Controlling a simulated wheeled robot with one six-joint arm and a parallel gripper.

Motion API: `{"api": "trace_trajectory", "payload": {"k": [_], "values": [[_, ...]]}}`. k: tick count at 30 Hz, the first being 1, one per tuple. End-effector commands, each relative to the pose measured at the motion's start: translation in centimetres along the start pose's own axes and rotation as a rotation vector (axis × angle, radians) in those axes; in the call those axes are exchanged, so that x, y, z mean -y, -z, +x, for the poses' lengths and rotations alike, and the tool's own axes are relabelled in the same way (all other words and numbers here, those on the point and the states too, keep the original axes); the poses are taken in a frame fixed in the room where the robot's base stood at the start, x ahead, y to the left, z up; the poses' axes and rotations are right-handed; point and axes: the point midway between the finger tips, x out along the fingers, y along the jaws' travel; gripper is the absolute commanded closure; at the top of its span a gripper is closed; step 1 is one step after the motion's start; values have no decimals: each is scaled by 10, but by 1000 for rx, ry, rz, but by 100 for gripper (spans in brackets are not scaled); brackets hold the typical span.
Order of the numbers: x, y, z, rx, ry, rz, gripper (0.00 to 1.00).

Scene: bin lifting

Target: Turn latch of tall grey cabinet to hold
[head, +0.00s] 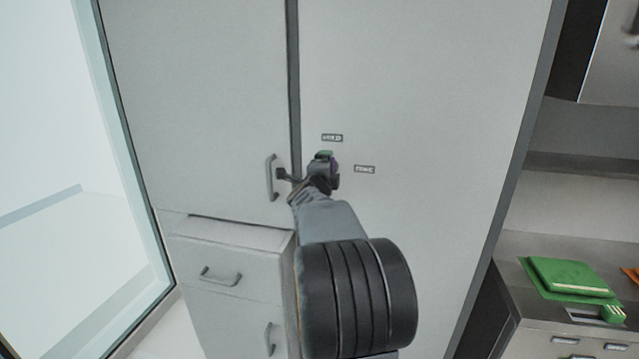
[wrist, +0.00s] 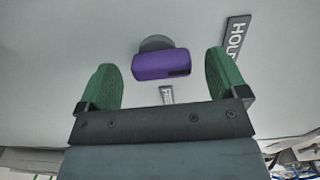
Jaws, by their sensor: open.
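The tall grey cabinet (head: 430,110) fills the middle of the head view. Its latch has a purple handle (wrist: 161,64) on a round grey base (wrist: 156,43), seen in the wrist view. A HOLD label (wrist: 237,36) lies to its upper right, and a second label (wrist: 166,94), partly hidden, lies below it. My gripper (head: 324,157) is at the cabinet door, beside the two small labels. Its green fingers are open, one on each side of the purple handle, with gaps on both sides. In the head view my gripper hides most of the latch.
A bar handle (head: 270,178) is on the cabinet door just left of my gripper. A low drawer unit (head: 235,255) stands at lower left, next to a glass panel (head: 50,120).

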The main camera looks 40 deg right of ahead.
Motion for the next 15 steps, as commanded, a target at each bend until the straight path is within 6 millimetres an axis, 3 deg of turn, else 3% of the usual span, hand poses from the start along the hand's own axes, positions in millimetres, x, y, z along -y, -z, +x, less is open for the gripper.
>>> {"api": "trace_trajectory", "payload": {"k": [9, 15], "values": [[0, -1, -66, 2, 4, 2, 8], [0, 0, -99, 1, 2, 2, 8]]}}
